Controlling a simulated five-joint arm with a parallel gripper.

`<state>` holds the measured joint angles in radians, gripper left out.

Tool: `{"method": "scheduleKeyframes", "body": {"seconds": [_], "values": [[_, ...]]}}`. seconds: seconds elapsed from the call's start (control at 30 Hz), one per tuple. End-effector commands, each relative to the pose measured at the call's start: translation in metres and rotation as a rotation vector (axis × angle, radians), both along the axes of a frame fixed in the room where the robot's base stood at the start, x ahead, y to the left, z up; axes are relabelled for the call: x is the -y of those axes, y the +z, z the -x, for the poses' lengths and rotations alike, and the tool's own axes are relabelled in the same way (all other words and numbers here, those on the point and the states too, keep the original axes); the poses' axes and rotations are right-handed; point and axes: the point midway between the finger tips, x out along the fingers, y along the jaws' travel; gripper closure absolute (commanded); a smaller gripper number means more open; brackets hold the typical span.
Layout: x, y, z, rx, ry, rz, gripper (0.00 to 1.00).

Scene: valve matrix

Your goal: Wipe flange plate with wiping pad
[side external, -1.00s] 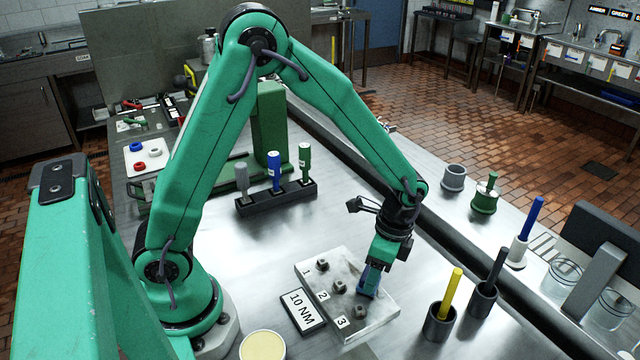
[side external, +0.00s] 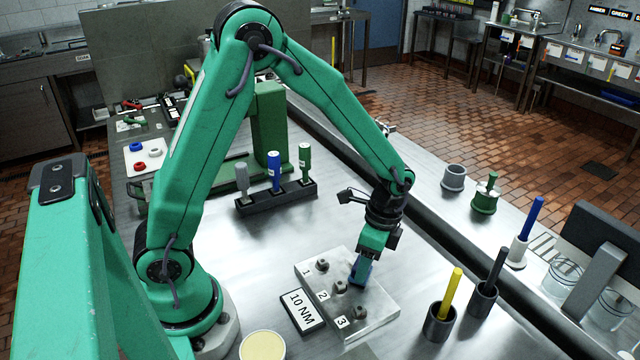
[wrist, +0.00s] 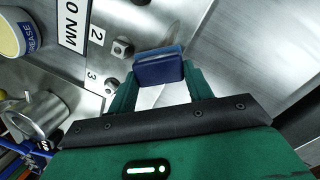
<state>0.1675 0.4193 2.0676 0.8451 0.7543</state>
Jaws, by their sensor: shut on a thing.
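The flange plate (side external: 376,308) is a pale metal slab on the bench, with several dark bolts and the numbers 1, 2 and 3 along its left side. My gripper (side external: 363,263) is over the plate's right part and is shut on the blue wiping pad (side external: 359,272). In the wrist view the pad (wrist: 160,70) sits between the two green fingers, over the plate (wrist: 150,28) beside a bolt. The pad is at or just above the plate surface; I cannot tell if it touches. Part of the plate behind the pad is hidden.
A "10 NM" sign (side external: 303,311) lies left of the plate, and a grease tub (side external: 262,346) stands in front. Dark holders with a yellow stick (side external: 451,293) and a grey stick stand to the right. A tool rack (side external: 277,196) stands behind.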

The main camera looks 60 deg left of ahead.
Motion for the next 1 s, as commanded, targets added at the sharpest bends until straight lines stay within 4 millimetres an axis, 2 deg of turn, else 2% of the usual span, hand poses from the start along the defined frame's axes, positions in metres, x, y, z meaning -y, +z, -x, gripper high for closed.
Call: {"method": "scheduleKeyframes", "body": {"seconds": [0.7, 0.77, 0.83, 1.0], "values": [[-0.066, 0.001, 0.001, -0.006, 0.011, 0.033, 0.71], [-0.064, 0.005, 0.000, -0.005, 0.007, 0.034, 0.71], [-0.064, 0.023, -0.001, 0.001, 0.006, 0.034, 0.71], [-0.064, 0.037, 0.000, -0.002, 0.006, 0.033, 0.71]]}}
